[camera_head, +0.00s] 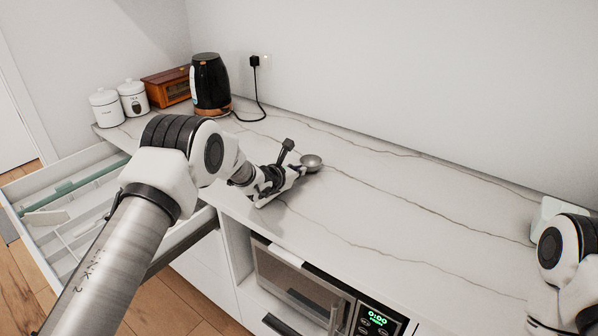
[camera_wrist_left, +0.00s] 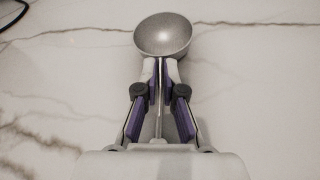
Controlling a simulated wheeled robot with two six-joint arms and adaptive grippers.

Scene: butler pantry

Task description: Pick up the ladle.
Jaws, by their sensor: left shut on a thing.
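The ladle (camera_head: 311,162) is a metal ladle with a round bowl, over the marble counter near its middle. In the left wrist view its bowl (camera_wrist_left: 163,35) shows just beyond the fingertips, and its thin handle runs back between the fingers. My left gripper (camera_head: 298,170) is shut on the ladle close to the bowl; it also shows in the left wrist view (camera_wrist_left: 160,80). I cannot tell whether the ladle touches the counter. Only part of my right arm shows at the right edge, and its gripper is out of view.
A black kettle (camera_head: 210,85), a wooden bread box (camera_head: 167,87) and two white canisters, one at the far left (camera_head: 106,108), stand at the back left. An open drawer (camera_head: 62,205) juts out at left. A microwave (camera_head: 300,280) sits below the counter. The counter's middle right is clear.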

